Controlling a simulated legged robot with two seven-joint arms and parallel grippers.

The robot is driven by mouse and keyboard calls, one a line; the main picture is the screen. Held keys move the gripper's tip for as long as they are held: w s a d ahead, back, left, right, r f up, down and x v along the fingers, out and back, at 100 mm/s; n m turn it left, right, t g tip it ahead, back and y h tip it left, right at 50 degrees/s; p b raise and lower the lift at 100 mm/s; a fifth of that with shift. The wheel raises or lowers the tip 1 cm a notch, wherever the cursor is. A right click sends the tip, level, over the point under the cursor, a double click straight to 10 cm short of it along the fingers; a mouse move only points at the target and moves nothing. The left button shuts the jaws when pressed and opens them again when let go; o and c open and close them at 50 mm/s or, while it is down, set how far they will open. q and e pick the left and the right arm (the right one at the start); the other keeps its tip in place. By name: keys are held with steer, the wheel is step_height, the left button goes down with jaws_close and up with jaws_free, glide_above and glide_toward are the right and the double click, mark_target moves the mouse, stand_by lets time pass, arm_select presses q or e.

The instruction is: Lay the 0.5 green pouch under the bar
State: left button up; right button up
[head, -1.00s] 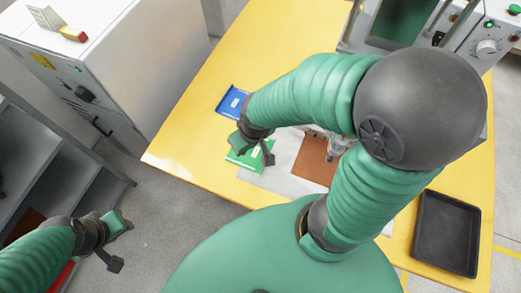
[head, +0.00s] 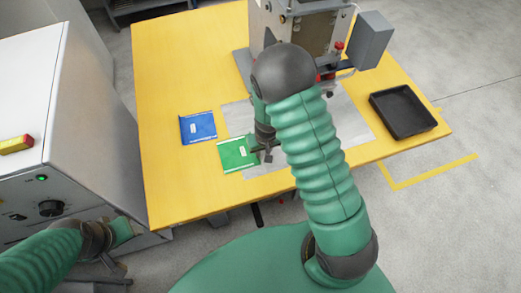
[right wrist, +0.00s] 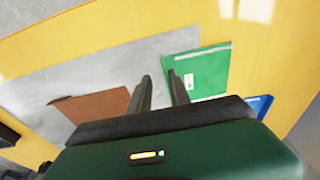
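The green pouch (head: 236,153) lies flat near the table's front edge, partly on a grey sheet. It also shows in the right wrist view (right wrist: 208,72), with a white label by its edge. My right gripper (head: 266,153) is low at the pouch's right edge. In the right wrist view its fingers (right wrist: 163,84) are apart, one overlapping the pouch's edge; I cannot tell whether it touches. The weld machine (head: 305,30) stands at the back; my right arm partly hides it, and I cannot make out the bar clearly. My left gripper (head: 122,250) is off the table at lower left.
A blue pouch (head: 198,127) lies left of the green one. A brown sheet (right wrist: 95,107) lies on the grey sheet (right wrist: 110,72). An empty black tray (head: 403,111) is at the right. A white cabinet (head: 60,100) stands left. The table's left back (head: 180,60) is clear.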

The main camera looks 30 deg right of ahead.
mark_target(260, 160)
steer(key=f+b, duration=0.1)
steer(key=f, duration=0.2)
steer(key=shift+w+d+b, duration=0.1)
steer(key=shift+w+b, duration=0.1)
steer(key=shift+b, duration=0.15)
steer(key=f, duration=0.1)
steer(key=b, duration=0.1)
steer(key=f+b, duration=0.1)
steer(key=shift+w+a+f, duration=0.35)
steer(key=shift+a, duration=0.05)
steer(key=shift+a+f+b, duration=0.15)
steer(key=shift+f+b, duration=0.35)
steer(key=shift+b, duration=0.2)
steer(key=shift+f, duration=0.1)
steer(key=shift+d, duration=0.45)
steer(key=shift+c, duration=0.2)
jaws_close()
steer(key=shift+a, duration=0.25)
steer(key=shift+d, duration=0.1)
